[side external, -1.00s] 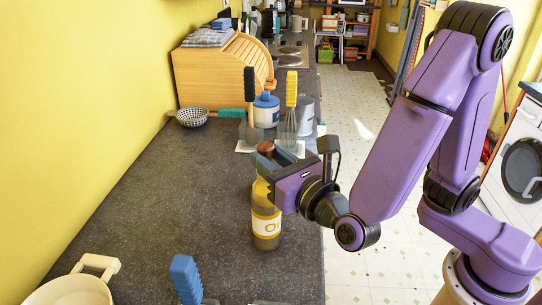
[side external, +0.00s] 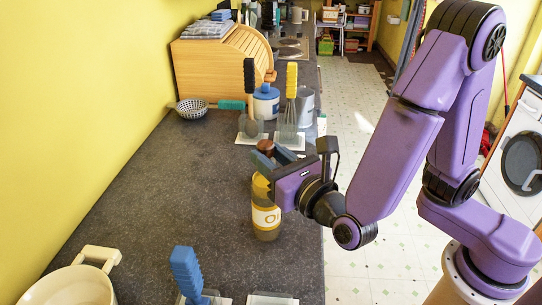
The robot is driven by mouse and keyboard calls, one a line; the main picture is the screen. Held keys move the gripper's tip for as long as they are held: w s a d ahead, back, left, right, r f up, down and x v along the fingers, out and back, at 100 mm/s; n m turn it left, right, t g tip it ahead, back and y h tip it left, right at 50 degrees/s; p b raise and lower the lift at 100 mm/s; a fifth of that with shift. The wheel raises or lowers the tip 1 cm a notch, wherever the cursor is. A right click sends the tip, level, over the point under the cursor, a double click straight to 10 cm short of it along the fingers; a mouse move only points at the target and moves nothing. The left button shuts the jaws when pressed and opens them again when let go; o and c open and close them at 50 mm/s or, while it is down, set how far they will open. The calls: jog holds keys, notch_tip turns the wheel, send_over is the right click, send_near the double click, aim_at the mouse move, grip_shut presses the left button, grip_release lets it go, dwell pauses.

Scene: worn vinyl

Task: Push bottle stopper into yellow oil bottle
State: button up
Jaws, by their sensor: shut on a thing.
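The yellow oil bottle (side external: 265,212) stands upright on the dark worktop near its right edge, its white label facing the camera. My gripper (side external: 266,157) is at the bottle's top, reaching in from the right. It is shut on the bottle stopper (side external: 265,145), whose round brown top shows above the fingers. The fingers and purple gripper body hide the bottle's mouth and the lower part of the stopper. I cannot tell how far the stopper sits in the neck.
Utensils in stands, including a yellow-handled whisk (side external: 291,90), and a blue-lidded jar (side external: 266,101) stand behind the bottle. A cream pot (side external: 100,257) and blue-handled brush (side external: 186,272) are in front. The worktop (side external: 165,200) left of the bottle is clear.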

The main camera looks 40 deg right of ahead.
dwell(0.7)
jog(key=o, duration=1.4)
jog(key=shift+s, duration=0.1)
jog(key=shift+s+a, duration=0.1)
jog(key=shift+s, duration=0.2)
jog(key=shift+s, duration=1.85)
jog(key=s, duration=0.7)
jog(key=shift+s+a, duration=0.25)
jog(key=shift+a, duration=0.05)
